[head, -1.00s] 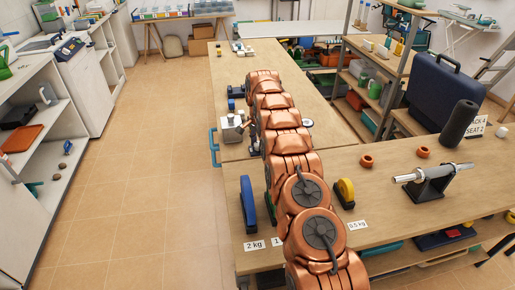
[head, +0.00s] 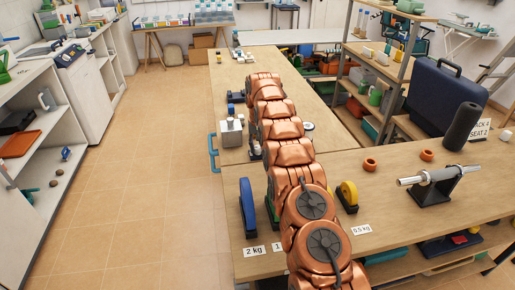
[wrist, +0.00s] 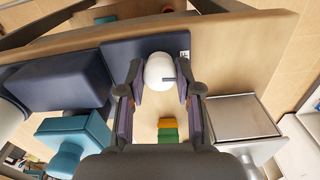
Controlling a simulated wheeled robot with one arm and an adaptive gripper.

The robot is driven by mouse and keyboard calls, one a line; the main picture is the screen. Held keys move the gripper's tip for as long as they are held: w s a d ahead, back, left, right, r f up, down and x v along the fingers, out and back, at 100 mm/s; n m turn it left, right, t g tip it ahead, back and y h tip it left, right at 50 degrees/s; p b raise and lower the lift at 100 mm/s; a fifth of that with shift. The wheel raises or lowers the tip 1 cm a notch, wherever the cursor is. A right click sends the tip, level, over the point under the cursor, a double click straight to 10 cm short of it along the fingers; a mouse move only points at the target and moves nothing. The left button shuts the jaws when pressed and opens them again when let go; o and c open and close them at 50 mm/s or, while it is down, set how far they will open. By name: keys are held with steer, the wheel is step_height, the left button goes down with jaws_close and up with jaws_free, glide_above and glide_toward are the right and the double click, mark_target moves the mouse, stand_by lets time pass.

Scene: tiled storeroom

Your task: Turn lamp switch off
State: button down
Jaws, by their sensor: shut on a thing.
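In the wrist view a white rounded knob (wrist: 158,68) with a short dark line on it stands in front of a dark blue panel (wrist: 120,50). A small black-and-white label sits at its upper right. My gripper (wrist: 160,80) has one finger on each side of the knob and is shut on it. In the head view my copper-coloured arm covers most of the gripper and the panel. I cannot tell from these frames whether the lamp is lit.
A silver box (wrist: 235,118) is close right of my gripper; it also shows on the bench in the head view (head: 231,134). A teal object (wrist: 72,140) and a dark blue block (wrist: 60,80) are to the left. Green and yellow pieces (wrist: 168,130) lie between the fingers, nearer the palm.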

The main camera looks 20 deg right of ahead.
steer(key=shift+w+n, duration=0.1)
steer(key=shift+n, duration=0.5)
steer(key=c, duration=0.8)
jaws_free()
steer(key=shift+o, duration=0.2)
